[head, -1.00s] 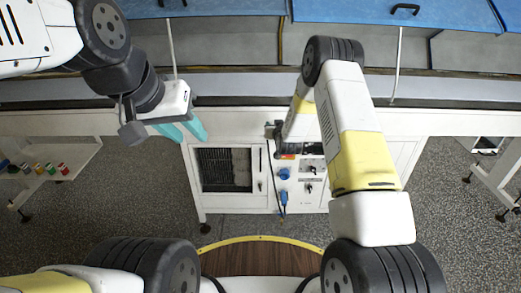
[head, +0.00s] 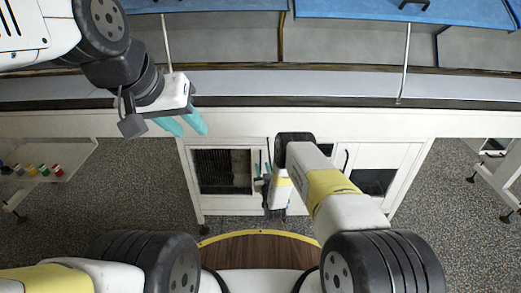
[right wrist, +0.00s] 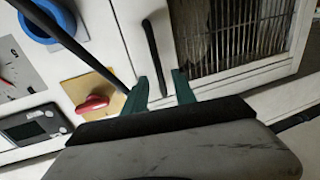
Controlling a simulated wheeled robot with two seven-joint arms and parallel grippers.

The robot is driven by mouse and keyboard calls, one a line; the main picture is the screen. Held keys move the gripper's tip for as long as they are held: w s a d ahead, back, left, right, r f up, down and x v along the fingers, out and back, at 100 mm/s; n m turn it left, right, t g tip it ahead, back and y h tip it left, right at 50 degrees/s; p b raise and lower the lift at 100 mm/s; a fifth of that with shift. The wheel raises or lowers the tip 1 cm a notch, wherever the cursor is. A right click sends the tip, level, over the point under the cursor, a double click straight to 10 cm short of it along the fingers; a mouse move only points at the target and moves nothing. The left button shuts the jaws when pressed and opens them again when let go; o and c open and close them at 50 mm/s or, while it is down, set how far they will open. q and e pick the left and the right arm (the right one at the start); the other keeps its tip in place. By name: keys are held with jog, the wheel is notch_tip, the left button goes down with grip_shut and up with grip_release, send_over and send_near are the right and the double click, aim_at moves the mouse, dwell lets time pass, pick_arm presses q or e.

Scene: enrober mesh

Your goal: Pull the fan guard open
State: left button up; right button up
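The fan guard (head: 222,170) is a white-framed panel with a dark grille, low on the white cabinet front; it looks closed. In the right wrist view its grille (right wrist: 245,35) fills the upper right. A black bar handle (right wrist: 152,55) stands on the white frame left of the grille. My right gripper (right wrist: 162,88) is open and empty, its two green fingers just below the handle's lower end; I cannot tell the depth gap. In the head view my right gripper (head: 263,169) is at the guard's right edge. My left gripper (head: 184,123) is open and empty, above and left of the guard.
Left of the handle are a blue round fitting (right wrist: 42,22), a red switch (right wrist: 92,104) on a yellow plate and a grey display unit (right wrist: 35,124). A black rod or cable crosses there. A shelf with small coloured jars (head: 40,168) stands far left.

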jog(key=shift+w+a, duration=0.2)
jog(key=shift+w, duration=0.8)
jog(key=shift+w+a, duration=0.2)
jog(key=shift+w, duration=0.75)
grip_shut()
